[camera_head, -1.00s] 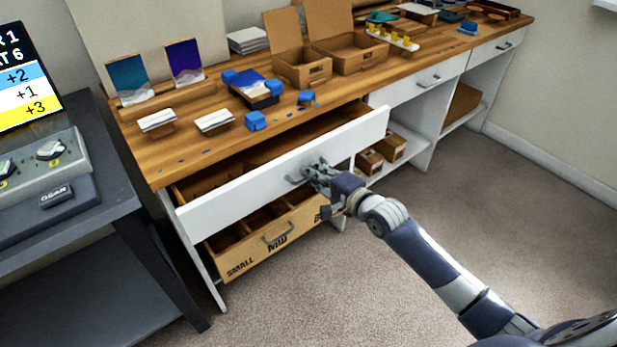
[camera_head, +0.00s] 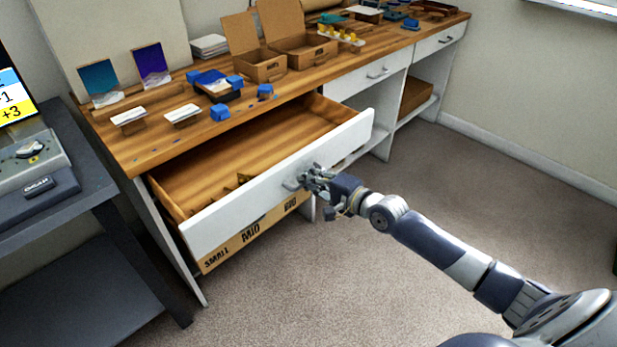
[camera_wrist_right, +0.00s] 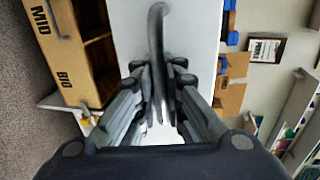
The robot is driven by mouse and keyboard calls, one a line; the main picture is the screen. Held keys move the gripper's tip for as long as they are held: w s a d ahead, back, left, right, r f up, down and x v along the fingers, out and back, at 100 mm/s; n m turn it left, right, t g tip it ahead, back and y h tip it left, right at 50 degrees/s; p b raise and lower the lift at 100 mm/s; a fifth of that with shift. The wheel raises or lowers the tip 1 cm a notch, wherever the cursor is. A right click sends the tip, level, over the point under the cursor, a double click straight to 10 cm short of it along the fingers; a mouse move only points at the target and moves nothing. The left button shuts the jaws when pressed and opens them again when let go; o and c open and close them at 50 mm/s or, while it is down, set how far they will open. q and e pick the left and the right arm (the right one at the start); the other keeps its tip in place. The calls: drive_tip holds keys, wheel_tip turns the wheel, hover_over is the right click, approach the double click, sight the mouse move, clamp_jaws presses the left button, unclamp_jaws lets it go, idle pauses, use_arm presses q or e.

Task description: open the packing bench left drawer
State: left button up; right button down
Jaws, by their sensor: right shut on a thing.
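The packing bench (camera_head: 150,150) has a wooden top and a white left drawer (camera_head: 235,205). The drawer stands well out from the bench, and its wooden inside shows, mostly empty with a small yellowish piece (camera_head: 243,178) near the front. My right gripper (camera_head: 308,178) is at the drawer's front, shut on the grey bar handle (camera_head: 291,184). In the right wrist view the fingers (camera_wrist_right: 160,85) close around the handle (camera_wrist_right: 157,30) against the white drawer front. My left gripper is not in view.
Below the drawer is a cardboard bin (camera_head: 250,232) marked SMALL, MID and BIG. Open boxes (camera_head: 262,66), cards (camera_head: 102,82) and blue blocks (camera_head: 221,112) stand on the bench top. A dark side table (camera_head: 60,215) is at left. The carpet in front is clear.

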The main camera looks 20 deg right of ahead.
drive_tip(key=shift+r, duration=0.1)
drive_tip(key=c, duration=2)
unclamp_jaws()
drive_tip(key=v, duration=1.2)
